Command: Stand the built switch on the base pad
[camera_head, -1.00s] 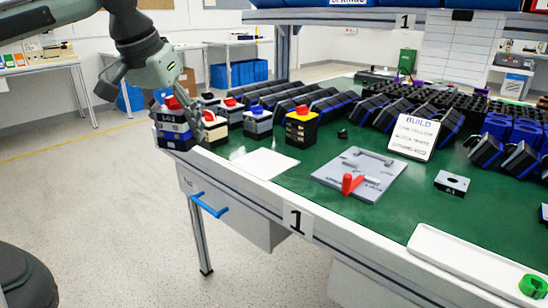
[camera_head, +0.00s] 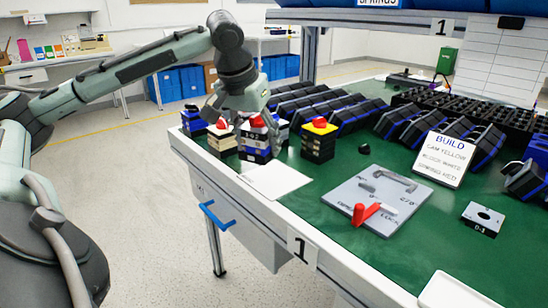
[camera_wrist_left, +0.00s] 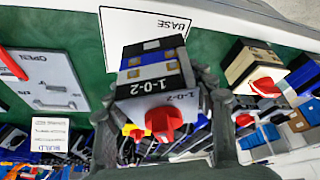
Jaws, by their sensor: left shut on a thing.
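My left gripper (camera_head: 262,112) is shut on a built switch (camera_head: 256,150) with a red knob, a white top plate and dark, blue and white layers. In the left wrist view the held switch (camera_wrist_left: 150,67) sits between both fingers, its plate marked 1-0-2. The base pad (camera_head: 280,182) is a white sheet at the table's near edge, and the left wrist view shows its word BASE (camera_wrist_left: 178,25). In the head view the switch appears just behind the pad's far edge. Its gap to the table cannot be told. My right gripper is out of view.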

